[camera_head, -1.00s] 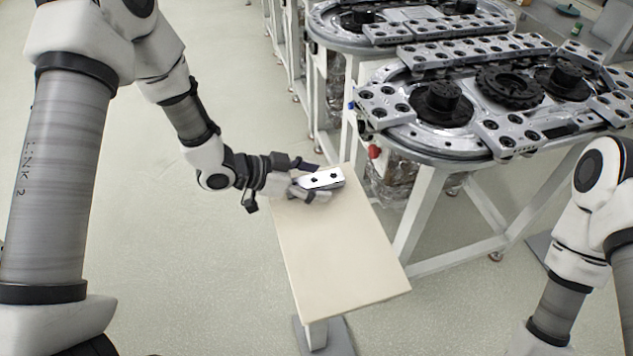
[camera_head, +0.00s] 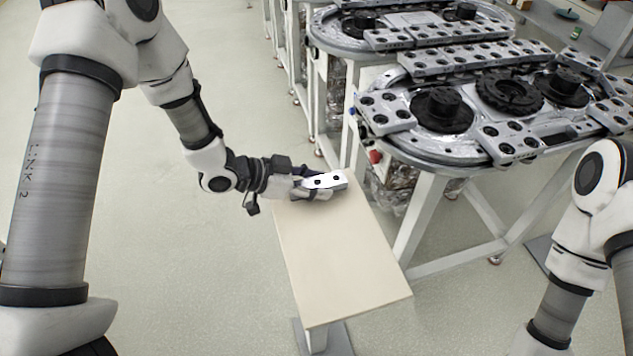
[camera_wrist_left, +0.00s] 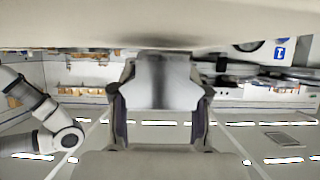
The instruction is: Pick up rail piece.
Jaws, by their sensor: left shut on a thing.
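The rail piece (camera_head: 325,180) is a small pale metal block with dark holes in its top. It is at the far end of the beige table (camera_head: 340,255). My left gripper (camera_head: 318,186) reaches in from the left and is shut on the rail piece, with fingers along both its long sides. I cannot tell whether the piece touches the table top. In the left wrist view, a pale grey shape, likely the rail piece (camera_wrist_left: 162,82), sits between the two dark fingers. My right gripper is out of view; only part of that arm shows at the right.
The ring track (camera_head: 430,150) stands on a white frame just right of the table, with grey rail pieces and black wheels on it. A red button (camera_head: 375,156) is on its near side. A second track (camera_head: 330,35) is behind. The table's front is clear.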

